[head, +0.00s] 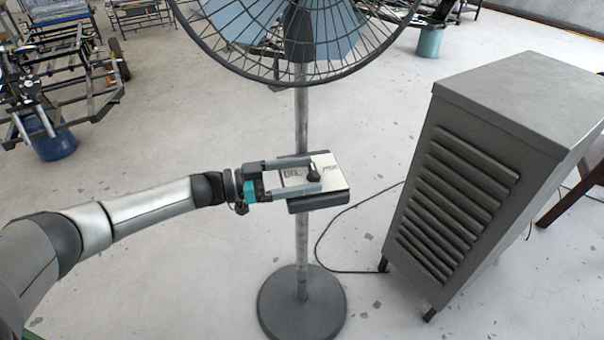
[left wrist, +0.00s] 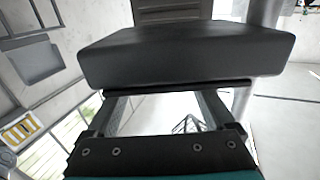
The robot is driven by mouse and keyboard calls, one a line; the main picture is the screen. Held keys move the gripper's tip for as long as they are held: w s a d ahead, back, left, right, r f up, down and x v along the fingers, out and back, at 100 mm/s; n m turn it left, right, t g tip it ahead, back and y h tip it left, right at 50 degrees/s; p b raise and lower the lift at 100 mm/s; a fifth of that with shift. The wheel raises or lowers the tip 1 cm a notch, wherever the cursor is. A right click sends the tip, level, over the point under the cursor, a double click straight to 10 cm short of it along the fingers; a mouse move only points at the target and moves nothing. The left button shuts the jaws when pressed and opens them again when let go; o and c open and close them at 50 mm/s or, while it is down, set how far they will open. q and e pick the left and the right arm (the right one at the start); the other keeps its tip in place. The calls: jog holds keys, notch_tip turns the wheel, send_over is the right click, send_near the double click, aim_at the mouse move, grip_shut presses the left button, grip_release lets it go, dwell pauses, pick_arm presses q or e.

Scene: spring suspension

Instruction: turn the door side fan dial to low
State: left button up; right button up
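The fan's control box (head: 335,172) is on the pole below the fan (head: 300,35). It has a pale top plate with small dark markings; one at the left looks like "OFF", the others are too small to read. A dark dial (head: 313,174) stands on the plate. My left gripper (head: 314,174) reaches in from the left, fingers apart, one on the far side and one on the near side of the dial. I cannot tell if either touches it. In the left wrist view the box's dark side (left wrist: 185,55) fills the upper middle and the fingertips are hidden. My right gripper is not in view.
A grey louvred cabinet (head: 500,160) stands to the right. A black cable (head: 325,235) runs along the floor towards it. The fan's round base (head: 302,310) is below the box. A metal frame cart (head: 65,85) is at the upper left; the floor between is clear.

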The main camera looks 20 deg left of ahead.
pick_arm(q)
jog(key=v, duration=1.5)
jog(key=shift+f, duration=0.1)
